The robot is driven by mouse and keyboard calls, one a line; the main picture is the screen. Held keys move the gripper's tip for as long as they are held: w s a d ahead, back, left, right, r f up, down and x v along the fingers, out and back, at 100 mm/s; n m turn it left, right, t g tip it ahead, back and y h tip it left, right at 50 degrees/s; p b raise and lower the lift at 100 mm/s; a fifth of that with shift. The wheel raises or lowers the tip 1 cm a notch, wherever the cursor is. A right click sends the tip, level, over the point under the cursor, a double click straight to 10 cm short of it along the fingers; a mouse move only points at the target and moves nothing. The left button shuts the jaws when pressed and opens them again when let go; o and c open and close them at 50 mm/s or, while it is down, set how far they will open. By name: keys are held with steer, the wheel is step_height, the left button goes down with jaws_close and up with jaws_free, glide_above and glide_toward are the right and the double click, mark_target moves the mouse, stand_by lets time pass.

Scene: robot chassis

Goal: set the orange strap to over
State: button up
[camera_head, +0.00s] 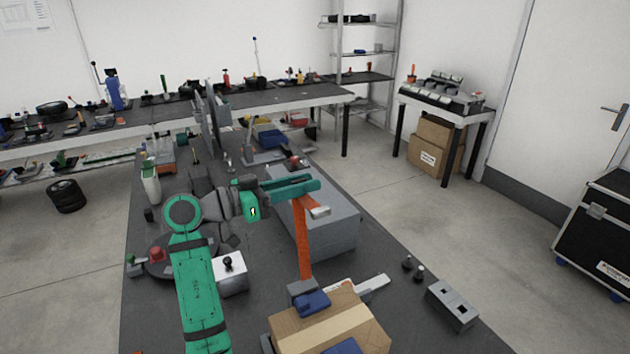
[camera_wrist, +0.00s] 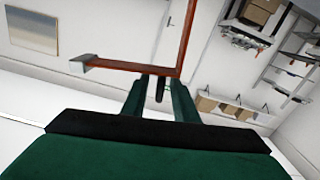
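The orange strap (camera_head: 303,245) rises almost upright from a grey mount (camera_head: 301,288) at the far side of a cardboard box (camera_head: 368,330). Its upper part bends sideways at my gripper and ends in a grey metal tip (camera_head: 320,211). In the wrist view the strap (camera_wrist: 128,66) crosses at my fingertips, with the tip (camera_wrist: 84,63) at left and a sharp corner at right. My gripper (camera_head: 305,186) has its green fingers apart, also in the wrist view (camera_wrist: 160,82). The strap is at the fingertips; contact is unclear. A blue part (camera_head: 312,303) sits on the box.
A large grey block (camera_head: 340,225) stands behind the strap. A white box with a black knob (camera_head: 230,275) is left of the cardboard box. A grey two-hole block (camera_head: 453,305) and small dark pegs (camera_head: 413,269) lie to the right.

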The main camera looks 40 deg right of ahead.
steer(key=shift+x, duration=1.65)
jaws_close()
